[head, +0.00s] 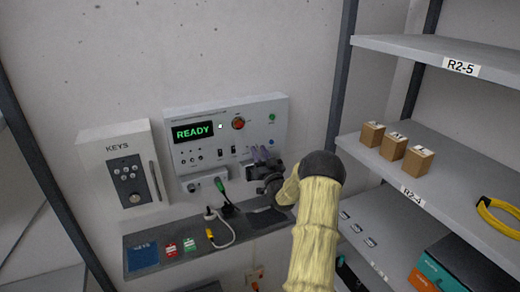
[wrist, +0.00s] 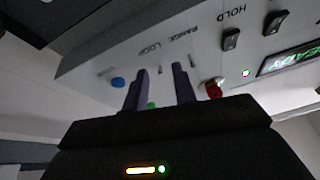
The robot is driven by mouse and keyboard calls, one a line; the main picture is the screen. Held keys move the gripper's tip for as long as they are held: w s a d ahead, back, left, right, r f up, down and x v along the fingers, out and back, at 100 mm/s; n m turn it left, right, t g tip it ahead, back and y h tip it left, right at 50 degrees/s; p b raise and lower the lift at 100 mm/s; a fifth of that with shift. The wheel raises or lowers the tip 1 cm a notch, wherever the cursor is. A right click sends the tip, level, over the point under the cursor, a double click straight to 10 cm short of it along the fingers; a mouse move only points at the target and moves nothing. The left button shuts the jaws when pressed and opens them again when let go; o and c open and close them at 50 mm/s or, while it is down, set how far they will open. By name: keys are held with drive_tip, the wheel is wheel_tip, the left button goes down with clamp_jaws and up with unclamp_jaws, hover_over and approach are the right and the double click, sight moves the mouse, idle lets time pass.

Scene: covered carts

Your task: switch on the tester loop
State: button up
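The tester (head: 205,110) is a white wall panel with a green READY display (head: 192,132), a red knob (head: 238,122), and dark rocker switches (head: 221,154). In the wrist view, its face (wrist: 90,62) carries upside-down HOLD, RANGE and LOOP lettering. A rocker (wrist: 231,38) sits by HOLD. My gripper (head: 260,153) is at the panel's lower right; its two purple fingers (wrist: 160,68) stand apart, with nothing seen held, close to the LOOP lettering. I cannot make out the loop switch itself; the fingers may hide it. Whether they touch the panel is unclear.
A KEYS box (head: 120,165) hangs left of the tester. Below is a grey ledge (head: 165,240) with a green-plugged cable and small tags. A shelf rack (head: 440,50) with small boxes (head: 393,146) stands close on the right of my arm.

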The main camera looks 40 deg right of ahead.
sight(256, 144)
drive_tip(key=shift+w, duration=0.15)
clamp_jaws()
drive_tip(key=shift+r, duration=0.2)
drive_tip(key=shift+r+g+y+p, duration=0.3)
drive_tip(key=shift+r+g+p, duration=0.15)
drive_tip(key=shift+g, duration=0.85)
drive_tip(key=shift+r+g+p, duration=0.65)
drive_tip(key=shift+g+p, duration=0.4)
drive_tip(key=shift+g, duration=0.15)
drive_tip(key=g+p, duration=0.1)
drive_tip(key=p, duration=0.1)
drive_tip(key=g+y+p, duration=0.1)
drive_tip(key=p, duration=0.1)
drive_tip(key=shift+r+g+p, duration=0.4)
drive_tip(key=shift+g+p, duration=0.3)
drive_tip(key=shift+p, duration=0.25)
drive_tip(key=shift+f, duration=0.1)
